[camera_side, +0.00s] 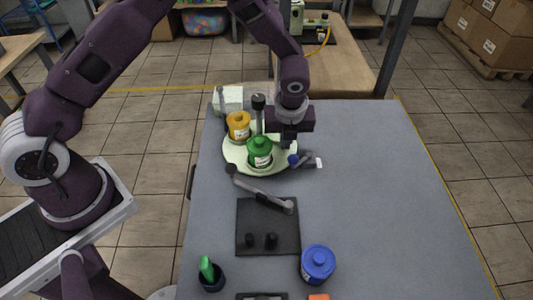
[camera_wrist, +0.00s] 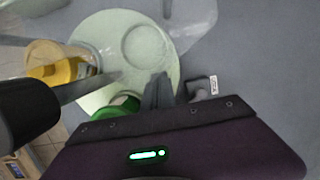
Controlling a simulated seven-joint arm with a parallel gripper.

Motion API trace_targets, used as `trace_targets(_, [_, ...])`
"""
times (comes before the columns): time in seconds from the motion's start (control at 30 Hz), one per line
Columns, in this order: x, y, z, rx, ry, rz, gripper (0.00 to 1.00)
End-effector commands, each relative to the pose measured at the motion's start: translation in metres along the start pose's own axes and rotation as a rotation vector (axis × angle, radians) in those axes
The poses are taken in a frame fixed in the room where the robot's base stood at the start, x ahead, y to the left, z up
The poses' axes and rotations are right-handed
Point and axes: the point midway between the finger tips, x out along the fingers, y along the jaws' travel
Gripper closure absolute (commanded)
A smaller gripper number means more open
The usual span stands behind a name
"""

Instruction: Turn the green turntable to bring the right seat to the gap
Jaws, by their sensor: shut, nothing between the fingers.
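The pale green turntable (camera_side: 233,158) stands near the far end of the grey table. It carries a green-lidded jar (camera_side: 260,146) at the front and an orange-yellow jar (camera_side: 238,124) at the back left. In the wrist view the turntable (camera_wrist: 110,30) shows an empty round seat (camera_wrist: 147,45), with the yellow jar (camera_wrist: 65,70) to the left and the green jar (camera_wrist: 118,105) partly hidden by my gripper. My gripper (camera_wrist: 158,80) is shut and empty, its fingertips over the turntable near its rim. Whether they touch it I cannot tell. The side view hides the fingertips.
A black-topped post (camera_side: 259,102) rises by the turntable. Nearer are a dark pad (camera_side: 262,218) with a grey lever, a blue jar (camera_side: 318,262) and a dark cup (camera_side: 211,279). The table's right is clear.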

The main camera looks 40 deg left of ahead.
Motion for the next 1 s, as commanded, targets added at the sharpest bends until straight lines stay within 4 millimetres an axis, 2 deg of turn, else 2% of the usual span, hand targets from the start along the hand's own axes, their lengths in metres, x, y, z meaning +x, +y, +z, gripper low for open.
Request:
trace_targets(0.37, [-0.002,0.000,0.000,0.000,0.000,-0.001,1.00])
trace_targets(0.47, [-0.016,-0.001,0.001,-0.001,-0.002,-0.005,1.00])
trace_targets(0.6, [-0.046,-0.001,0.001,-0.001,-0.001,-0.004,1.00])
trace_targets(0.77, [-0.070,0.001,0.001,-0.010,-0.002,-0.002,1.00])
trace_targets(0.87, [-0.103,0.013,0.011,-0.142,-0.021,-0.015,1.00])
trace_targets(0.97, [-0.163,0.047,0.023,-0.458,-0.049,-0.047,1.00])
trace_targets(1.0, [-0.190,0.067,0.024,-0.623,-0.054,-0.066,1.00])
